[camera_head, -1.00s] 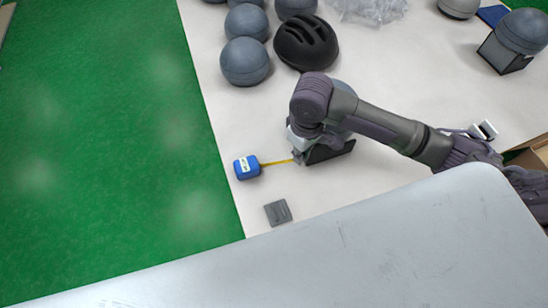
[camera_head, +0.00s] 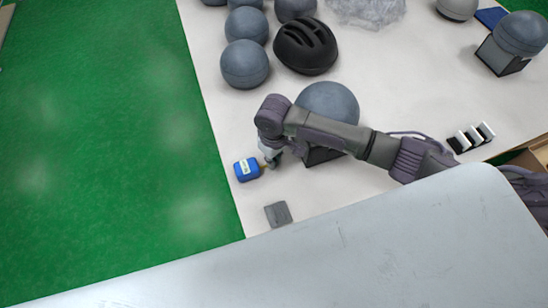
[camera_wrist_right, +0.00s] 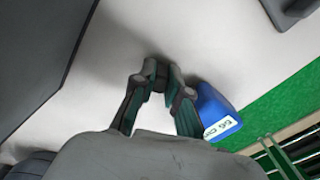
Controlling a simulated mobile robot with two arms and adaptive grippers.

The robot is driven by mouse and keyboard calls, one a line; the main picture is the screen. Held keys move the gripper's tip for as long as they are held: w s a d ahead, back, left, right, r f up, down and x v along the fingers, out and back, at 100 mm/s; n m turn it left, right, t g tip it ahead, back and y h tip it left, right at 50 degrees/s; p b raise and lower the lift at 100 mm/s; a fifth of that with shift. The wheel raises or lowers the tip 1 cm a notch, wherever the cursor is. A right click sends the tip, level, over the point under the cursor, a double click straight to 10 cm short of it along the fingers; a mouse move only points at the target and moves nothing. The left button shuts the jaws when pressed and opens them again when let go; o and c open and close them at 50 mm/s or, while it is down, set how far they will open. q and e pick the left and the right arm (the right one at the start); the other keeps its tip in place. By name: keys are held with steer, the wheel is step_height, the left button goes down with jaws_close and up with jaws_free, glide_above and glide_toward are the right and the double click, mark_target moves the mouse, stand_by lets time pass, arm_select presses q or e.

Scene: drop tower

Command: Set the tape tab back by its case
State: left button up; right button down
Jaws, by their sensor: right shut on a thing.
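The blue tape case (camera_head: 248,169) with a white label lies near the left edge of the white table. It also shows in the right wrist view (camera_wrist_right: 214,112), just right of my fingers. My right gripper (camera_head: 272,161) is close beside the case, on its right side, shut on the tape tab. In the right wrist view the fingertips (camera_wrist_right: 163,75) are close together and hide the tab. My left gripper is not in view.
A grey ball on a dark stand (camera_head: 328,104) stands right behind my right arm. A grey square block (camera_head: 278,214) lies in front of the case. A black helmet (camera_head: 306,46) and several grey balls are farther back. Green floor (camera_head: 110,140) lies beyond the table's left edge.

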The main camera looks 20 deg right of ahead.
steer(key=shift+f, duration=0.15)
steer(key=c, duration=1.2)
jaws_free()
step_height(320, 180, up, 12)
steer(key=shift+r, duration=0.2)
